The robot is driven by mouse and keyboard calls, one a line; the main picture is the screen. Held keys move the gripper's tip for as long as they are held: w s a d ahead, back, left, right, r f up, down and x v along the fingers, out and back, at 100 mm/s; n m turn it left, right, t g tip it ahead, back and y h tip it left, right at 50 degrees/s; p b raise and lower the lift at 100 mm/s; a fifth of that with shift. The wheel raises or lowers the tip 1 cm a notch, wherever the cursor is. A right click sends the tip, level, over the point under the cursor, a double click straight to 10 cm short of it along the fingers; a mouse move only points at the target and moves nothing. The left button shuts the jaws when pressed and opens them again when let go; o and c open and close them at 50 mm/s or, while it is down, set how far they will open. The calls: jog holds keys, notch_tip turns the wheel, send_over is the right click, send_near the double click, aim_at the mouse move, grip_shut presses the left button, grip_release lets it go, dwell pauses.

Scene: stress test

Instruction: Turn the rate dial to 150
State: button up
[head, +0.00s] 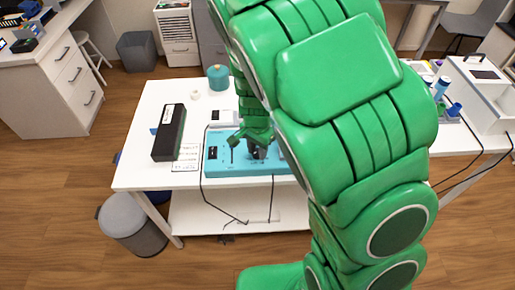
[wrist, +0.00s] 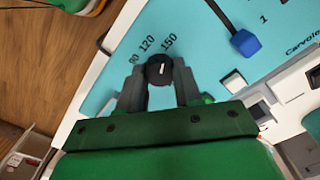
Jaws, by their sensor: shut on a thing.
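The rate dial (wrist: 159,70) is a round black knob with a short white line, on a light-blue panel (wrist: 215,60). The printed numbers 120 and 150 sit just above it in the wrist view, with a partly hidden number to their left. My gripper (wrist: 160,85) is shut on the dial, one grey finger on each side. In the head view the blue device (head: 228,169) lies at the table's front edge and my gripper (head: 258,138) is over it; the dial is hidden there.
A blue lever knob (wrist: 245,42) and a white switch (wrist: 234,82) stand right of the dial. A long black box (head: 170,132), a paper card (head: 186,157) and a teal jar (head: 218,77) are on the white table. Black cables hang in front. My green arm covers the table's middle.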

jog(key=o, duration=1)
jog(key=shift+o, duration=0.2)
jog(key=shift+r, duration=0.1)
jog(key=shift+r, duration=3.8)
